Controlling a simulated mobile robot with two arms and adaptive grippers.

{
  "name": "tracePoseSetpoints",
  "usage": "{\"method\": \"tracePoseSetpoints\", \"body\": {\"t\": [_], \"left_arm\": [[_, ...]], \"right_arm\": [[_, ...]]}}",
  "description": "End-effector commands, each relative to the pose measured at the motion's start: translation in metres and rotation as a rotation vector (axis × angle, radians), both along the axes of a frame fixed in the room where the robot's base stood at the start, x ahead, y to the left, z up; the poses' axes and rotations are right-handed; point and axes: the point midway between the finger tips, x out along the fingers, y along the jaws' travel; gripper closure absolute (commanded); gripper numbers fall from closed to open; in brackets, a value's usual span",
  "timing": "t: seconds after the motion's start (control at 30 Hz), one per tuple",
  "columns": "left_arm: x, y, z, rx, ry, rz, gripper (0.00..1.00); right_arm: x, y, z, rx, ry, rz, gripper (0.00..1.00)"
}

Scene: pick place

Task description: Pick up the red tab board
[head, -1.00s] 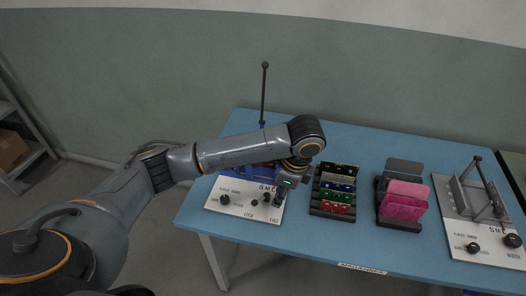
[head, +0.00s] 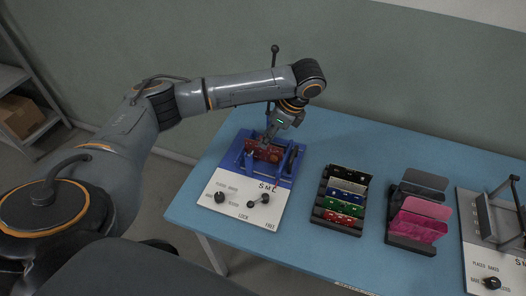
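A red board (head: 263,152) stands in the blue fixture (head: 237,157) at the left of the table, in the head view. My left gripper (head: 268,139) points down at the top edge of this board, and its fingertips meet or overlap it. The fingers are too small to show whether they are closed on it. Another red board (head: 337,219) sits in the front slot of the dark rack (head: 347,230), before a green board (head: 341,206). My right gripper is out of view.
The fixture's white panel (head: 240,203) has black knobs, and a tall black lever (head: 275,62) rises behind it. A second rack holds pink boards (head: 421,221) and grey ones. A grey clamp fixture (head: 490,225) stands at the right. The blue table (head: 320,140) is clear behind the racks.

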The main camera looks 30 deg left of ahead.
Motion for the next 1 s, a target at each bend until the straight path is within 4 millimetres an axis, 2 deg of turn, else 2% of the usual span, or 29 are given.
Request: {"method": "tracePoseSetpoints", "body": {"t": [0.1, 0.23, 0.43, 0.73, 0.9, 1.0], "left_arm": [[0.0, 0.003, -0.006, 0.001, 0.001, 0.0, 0.68], [0.002, 0.009, -0.022, 0.002, 0.002, 0.003, 0.68], [0.002, 0.018, -0.048, 0.002, 0.001, 0.0, 0.68], [0.002, 0.02, -0.052, 0.0, -0.001, 0.0, 0.68], [0.002, 0.02, -0.052, 0.0, -0.001, 0.0, 1.0], [0.002, 0.02, -0.052, 0.0, -0.001, 0.0, 1.0]], "right_arm": [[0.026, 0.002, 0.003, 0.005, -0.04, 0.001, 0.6], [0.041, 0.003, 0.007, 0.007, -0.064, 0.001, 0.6], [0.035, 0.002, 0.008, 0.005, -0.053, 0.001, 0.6], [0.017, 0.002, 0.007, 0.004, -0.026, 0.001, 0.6], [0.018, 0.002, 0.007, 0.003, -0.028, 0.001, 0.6], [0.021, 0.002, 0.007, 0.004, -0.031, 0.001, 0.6]]}}
